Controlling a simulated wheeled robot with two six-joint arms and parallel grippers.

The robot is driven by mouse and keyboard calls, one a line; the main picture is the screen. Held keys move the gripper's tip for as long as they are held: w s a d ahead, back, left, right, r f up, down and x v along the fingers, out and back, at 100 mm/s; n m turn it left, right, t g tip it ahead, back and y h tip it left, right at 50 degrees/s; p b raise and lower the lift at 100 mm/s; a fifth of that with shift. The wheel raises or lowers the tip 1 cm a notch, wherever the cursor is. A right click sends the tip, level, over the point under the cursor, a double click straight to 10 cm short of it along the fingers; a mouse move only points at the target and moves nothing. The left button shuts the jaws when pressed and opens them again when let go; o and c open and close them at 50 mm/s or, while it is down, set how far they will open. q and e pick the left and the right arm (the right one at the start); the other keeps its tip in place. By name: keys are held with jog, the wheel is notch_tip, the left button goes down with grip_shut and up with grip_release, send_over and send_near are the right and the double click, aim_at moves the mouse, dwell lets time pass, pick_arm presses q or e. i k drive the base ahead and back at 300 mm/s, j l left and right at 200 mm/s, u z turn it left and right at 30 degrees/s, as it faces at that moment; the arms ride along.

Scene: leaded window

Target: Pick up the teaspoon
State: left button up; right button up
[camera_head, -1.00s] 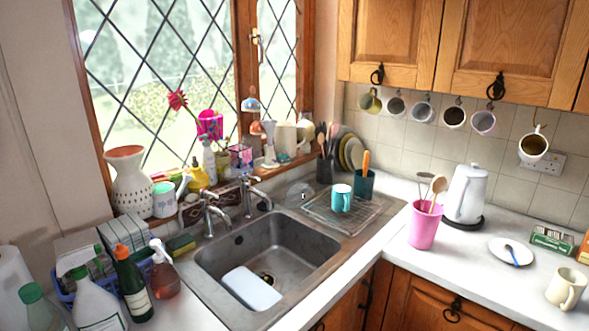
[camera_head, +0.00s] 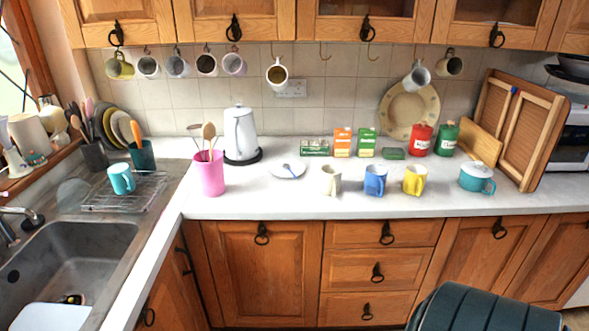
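A small teaspoon with a blue handle (camera_head: 287,167) lies on a white saucer (camera_head: 298,174) on the white worktop. The saucer stands in front of the wall tiles, between the white kettle and the cream mug. No gripper of mine shows in the head view.
The pink utensil pot (camera_head: 209,176) and white kettle (camera_head: 240,135) stand left of the saucer. Cream (camera_head: 330,181), blue (camera_head: 375,181) and yellow (camera_head: 414,180) mugs stand to its right. Tea boxes (camera_head: 343,143) are behind. Worktop in front of the saucer is clear. A dark rounded object (camera_head: 485,308) fills the bottom right.

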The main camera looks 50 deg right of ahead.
aim_at(285, 166)
jog(key=z, duration=1.45)
